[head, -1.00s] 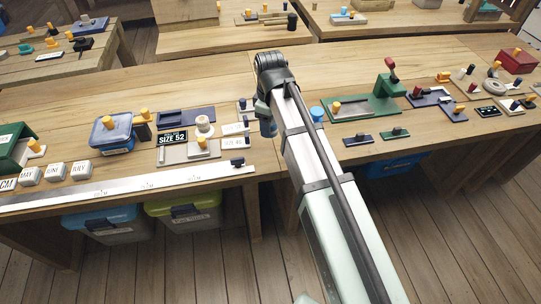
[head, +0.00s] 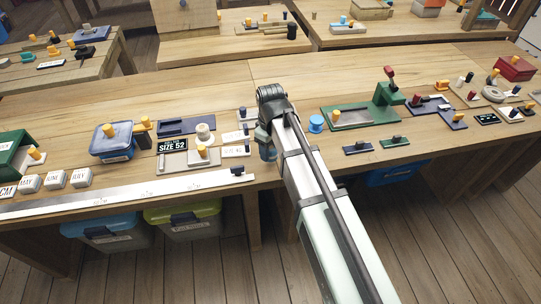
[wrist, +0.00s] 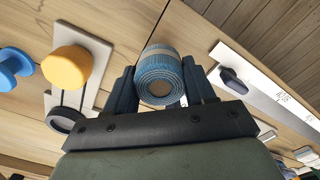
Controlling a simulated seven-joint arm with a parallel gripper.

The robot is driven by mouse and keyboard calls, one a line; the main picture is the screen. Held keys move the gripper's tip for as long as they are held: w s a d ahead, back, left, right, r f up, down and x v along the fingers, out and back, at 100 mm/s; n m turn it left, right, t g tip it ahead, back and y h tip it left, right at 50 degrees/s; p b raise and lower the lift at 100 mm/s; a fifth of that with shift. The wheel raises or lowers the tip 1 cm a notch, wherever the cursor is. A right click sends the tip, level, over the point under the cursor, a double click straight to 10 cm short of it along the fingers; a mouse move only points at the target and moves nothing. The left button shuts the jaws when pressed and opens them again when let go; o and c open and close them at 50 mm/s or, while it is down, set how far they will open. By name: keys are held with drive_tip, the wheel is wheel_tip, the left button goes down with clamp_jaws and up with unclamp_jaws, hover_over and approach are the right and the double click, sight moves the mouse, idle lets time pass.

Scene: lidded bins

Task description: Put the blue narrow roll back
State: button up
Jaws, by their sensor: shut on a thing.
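Whether the roll touches the bench, I cannot tell.
A blue spool (head: 316,124) stands right of my arm, beside a green-based tool (head: 385,95). A long steel ruler (head: 130,192) with a dark knob lies along the front edge at left. Blue and yellow-lidded bins (head: 182,212) sit below the bench.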

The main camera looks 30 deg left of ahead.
drive_tip(key=shift+f, duration=1.85)
drive_tip(key=shift+f, duration=0.1)
drive_tip(key=o, duration=1.1)
drive_tip(key=shift+o, duration=0.2)
wheel_tip(320, 180, up, 12)
drive_tip(key=shift+r, duration=0.15)
drive_tip(key=shift+w, duration=0.1)
